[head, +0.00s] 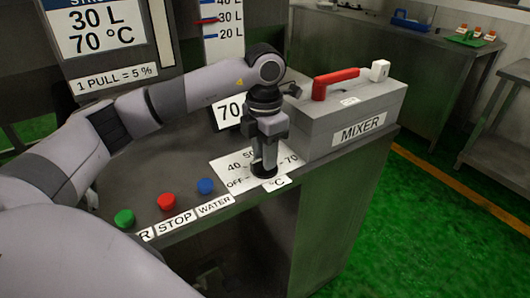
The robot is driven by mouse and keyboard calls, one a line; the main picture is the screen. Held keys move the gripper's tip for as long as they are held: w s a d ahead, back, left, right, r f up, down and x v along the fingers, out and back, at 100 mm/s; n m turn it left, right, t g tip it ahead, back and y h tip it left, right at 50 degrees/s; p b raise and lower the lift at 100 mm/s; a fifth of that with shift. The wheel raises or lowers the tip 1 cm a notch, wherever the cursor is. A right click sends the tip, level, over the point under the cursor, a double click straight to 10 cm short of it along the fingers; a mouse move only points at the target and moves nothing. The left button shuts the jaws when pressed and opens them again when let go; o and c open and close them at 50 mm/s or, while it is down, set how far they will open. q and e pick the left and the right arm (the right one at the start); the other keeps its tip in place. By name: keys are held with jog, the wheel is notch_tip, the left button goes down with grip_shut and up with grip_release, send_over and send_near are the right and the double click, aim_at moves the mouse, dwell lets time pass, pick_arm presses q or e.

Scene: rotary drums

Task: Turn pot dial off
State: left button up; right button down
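The pot dial (264,171) is a dark round knob on a white scale plate (232,169) on top of the grey console. The plate shows OFF, 40, 50, 70 and °C. My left gripper (264,160) points straight down over the dial, with its fingertips at the knob. The fingers and wrist hide most of the dial, its pointer and part of the scale. I cannot tell whether the fingers are closed on the knob. A display reading 70 (229,112) stands behind, partly covered by my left arm. My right gripper is not in view.
The grey MIXER box (350,119) with a red lever (334,80) stands close right of my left gripper. Green (124,218), red (166,202) and blue (205,186) buttons line the console's front left. A steel table (400,45) stands behind. Green floor is open at right.

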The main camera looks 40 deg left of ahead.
pick_arm(q)
jog(key=shift+o, duration=0.5)
notch_tip(320, 180, up, 7)
jog(key=shift+r, duration=0.1)
dwell(0.6)
